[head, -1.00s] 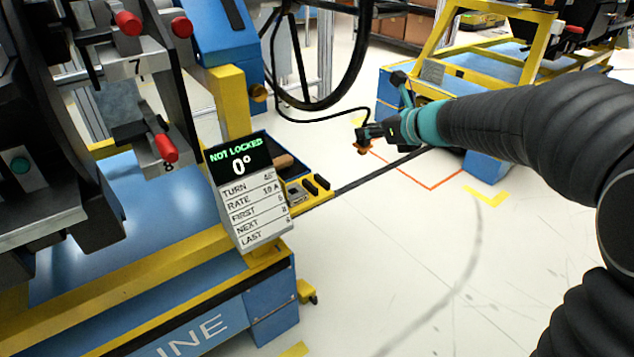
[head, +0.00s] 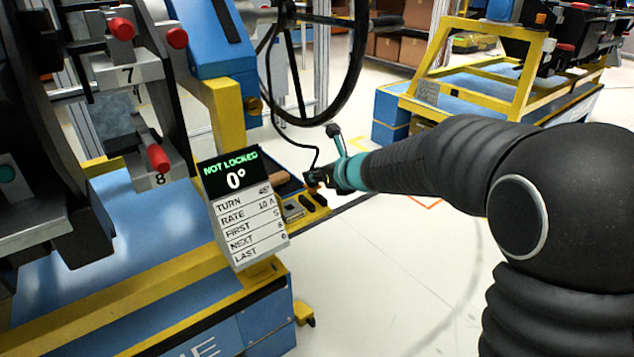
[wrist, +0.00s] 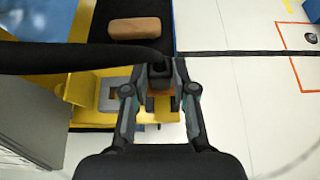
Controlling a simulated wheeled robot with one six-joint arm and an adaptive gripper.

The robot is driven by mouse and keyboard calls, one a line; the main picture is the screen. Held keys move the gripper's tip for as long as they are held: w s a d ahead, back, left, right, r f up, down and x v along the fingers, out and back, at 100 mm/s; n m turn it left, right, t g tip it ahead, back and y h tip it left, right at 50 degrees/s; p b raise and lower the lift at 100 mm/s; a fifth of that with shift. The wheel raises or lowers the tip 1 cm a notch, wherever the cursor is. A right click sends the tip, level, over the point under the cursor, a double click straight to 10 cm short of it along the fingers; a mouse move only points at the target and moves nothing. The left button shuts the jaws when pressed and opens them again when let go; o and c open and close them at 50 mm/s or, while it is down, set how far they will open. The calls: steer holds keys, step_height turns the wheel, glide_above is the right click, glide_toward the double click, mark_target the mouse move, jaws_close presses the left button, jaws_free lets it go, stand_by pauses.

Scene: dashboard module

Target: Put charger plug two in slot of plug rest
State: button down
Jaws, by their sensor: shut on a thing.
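My gripper (head: 330,177) is over the yellow ledge at the right side of the blue stand. It is shut on a black charger plug (wrist: 159,73), which also shows in the head view (head: 314,177); its black cable (wrist: 70,56) runs off to the left in the wrist view. In that view an orange part shows just below the plug between the fingers. The fingers and plug hide part of the rest, so I cannot see the slot clearly.
A brown block (wrist: 135,28) lies in a dark tray beyond the plug. A sign panel (head: 240,210) reading "NOT LOCKED 0°" stands close left of the rest. A black wheel (head: 310,60) rises behind. White floor is open at right.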

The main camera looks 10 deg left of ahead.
steer(key=shift+f, duration=0.55)
steer(key=shift+f+b, duration=0.4)
steer(key=shift+b, duration=0.05)
steer(key=shift+f+b, duration=0.25)
steer(key=shift+b, duration=0.05)
steer(key=c, duration=0.9)
jaws_free()
steer(key=shift+c, duration=0.2)
steer(key=shift+r, duration=0.15)
